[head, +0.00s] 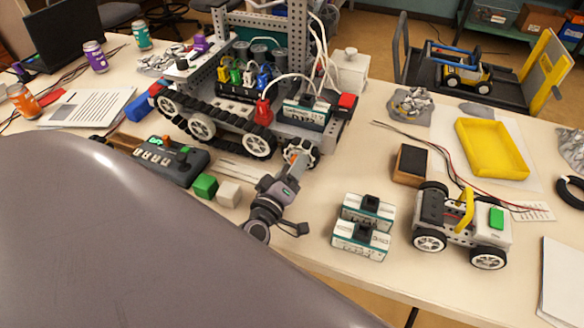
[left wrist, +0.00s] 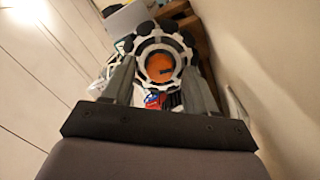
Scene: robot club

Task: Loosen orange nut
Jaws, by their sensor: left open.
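The orange nut (left wrist: 159,68) sits at the centre of a black and white roller wheel (left wrist: 163,42) in the left wrist view. In the head view the wheel (head: 312,153) stands on the table at the front of the tracked robot, and a bit of the orange nut (head: 294,155) shows there. My left gripper (head: 297,163) is open, pointing at the wheel. In the left wrist view its fingers (left wrist: 160,72) lie on either side of the nut, overlapping the wheel's lower sides. I cannot tell whether they touch anything. My right gripper is not in view.
The tracked robot (head: 230,134) stands behind the wheel. Green (head: 205,185) and white (head: 229,193) blocks and a black controller (head: 165,158) lie to the left. Two battery-like modules (head: 362,240) and a small white car (head: 465,232) stand to the right. My arm covers the lower left.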

